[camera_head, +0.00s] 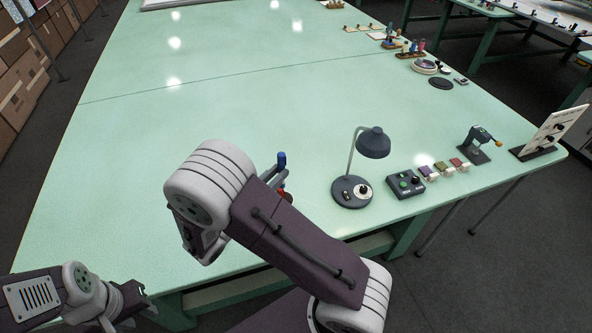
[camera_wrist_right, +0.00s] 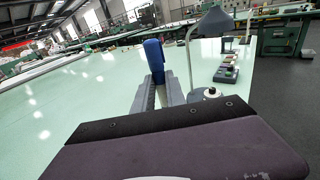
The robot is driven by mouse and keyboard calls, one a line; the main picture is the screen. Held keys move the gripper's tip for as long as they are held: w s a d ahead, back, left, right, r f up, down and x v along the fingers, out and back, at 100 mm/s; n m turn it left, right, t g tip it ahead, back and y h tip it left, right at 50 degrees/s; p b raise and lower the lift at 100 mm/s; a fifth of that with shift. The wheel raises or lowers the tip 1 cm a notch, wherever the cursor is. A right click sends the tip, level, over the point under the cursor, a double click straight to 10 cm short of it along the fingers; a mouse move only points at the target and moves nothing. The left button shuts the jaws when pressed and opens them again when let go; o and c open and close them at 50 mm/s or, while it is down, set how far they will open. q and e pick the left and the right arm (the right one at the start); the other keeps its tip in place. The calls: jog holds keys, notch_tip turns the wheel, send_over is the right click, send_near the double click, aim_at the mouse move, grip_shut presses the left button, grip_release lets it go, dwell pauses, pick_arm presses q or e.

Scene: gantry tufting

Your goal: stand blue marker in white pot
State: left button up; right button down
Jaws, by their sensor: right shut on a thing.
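The blue marker (camera_wrist_right: 153,57) stands nearly upright between the fingers of my right gripper (camera_wrist_right: 158,92), which is shut on it. The marker's blue top (camera_head: 281,160) also shows in the head view, just beyond my right forearm. The forearm hides most of the right gripper there. I cannot make out the white pot in either view; a small red-brown piece (camera_head: 284,195) shows beside the forearm, partly hidden. My left gripper (camera_head: 132,301) is at the lower left, by the table's near edge, and whether it is open is unclear.
A grey desk lamp (camera_head: 352,192) stands right of my right arm, with a dark button box (camera_head: 406,184) and small coloured blocks (camera_head: 442,169) beyond it. A dark clamp-like device (camera_head: 474,147) and a white panel (camera_head: 552,128) stand near the right edge. The green table (camera_head: 200,90) is clear at left.

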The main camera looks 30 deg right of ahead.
jog(key=shift+s+f, duration=0.1)
jog(key=shift+f, duration=0.05)
notch_tip(320, 180, down, 6)
jog(key=b, duration=0.7)
jog(key=shift+f, duration=0.25)
jog(key=shift+f+b, duration=1.45)
jog(key=shift+f, duration=0.95)
jog(key=c, duration=1.3)
grip_release()
